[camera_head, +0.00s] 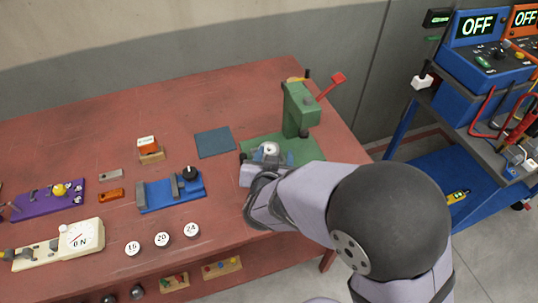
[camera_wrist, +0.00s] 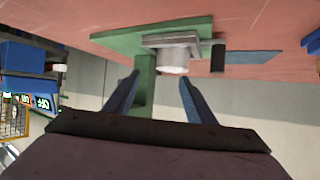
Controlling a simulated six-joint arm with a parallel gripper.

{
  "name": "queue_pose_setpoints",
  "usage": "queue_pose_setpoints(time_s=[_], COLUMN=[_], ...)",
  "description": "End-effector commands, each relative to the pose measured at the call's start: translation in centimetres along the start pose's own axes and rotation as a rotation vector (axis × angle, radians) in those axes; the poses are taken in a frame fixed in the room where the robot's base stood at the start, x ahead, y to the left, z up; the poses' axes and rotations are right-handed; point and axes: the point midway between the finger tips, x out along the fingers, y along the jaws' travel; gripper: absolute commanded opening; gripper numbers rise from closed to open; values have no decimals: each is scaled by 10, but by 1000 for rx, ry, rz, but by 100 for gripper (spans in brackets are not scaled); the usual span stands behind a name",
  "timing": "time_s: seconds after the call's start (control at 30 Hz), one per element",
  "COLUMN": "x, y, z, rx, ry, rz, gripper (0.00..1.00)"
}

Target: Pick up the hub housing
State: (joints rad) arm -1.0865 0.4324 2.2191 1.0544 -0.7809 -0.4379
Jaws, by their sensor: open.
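The hub housing appears to be the pale round part (camera_head: 270,149) at the foot of the green press (camera_head: 298,110). In the wrist view, which is upside down, a whitish cylinder (camera_wrist: 174,62) sits on a grey plate (camera_wrist: 165,40) over the press's green base (camera_wrist: 120,38). My gripper (camera_wrist: 159,77) is open. Its two blue fingers point toward the cylinder, with the cylinder between their lines and no visible contact.
The press has a red lever (camera_head: 331,86). A dark blue mat (camera_head: 215,142) lies to its left. The red table (camera_head: 90,130) is clear at the back left.

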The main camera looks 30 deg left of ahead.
Motion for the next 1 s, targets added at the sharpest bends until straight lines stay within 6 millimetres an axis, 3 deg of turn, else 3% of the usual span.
queue_pose_setpoints(time_s=[0.1, 0.4, 1.0], x=[-7, -14, 16], y=[-15, -22, -20], z=[9, 13, 11], rx=[-13, -15, -15], ry=[46, 91, 89], rz=[25, 58, 58], gripper=[50, 50, 50])
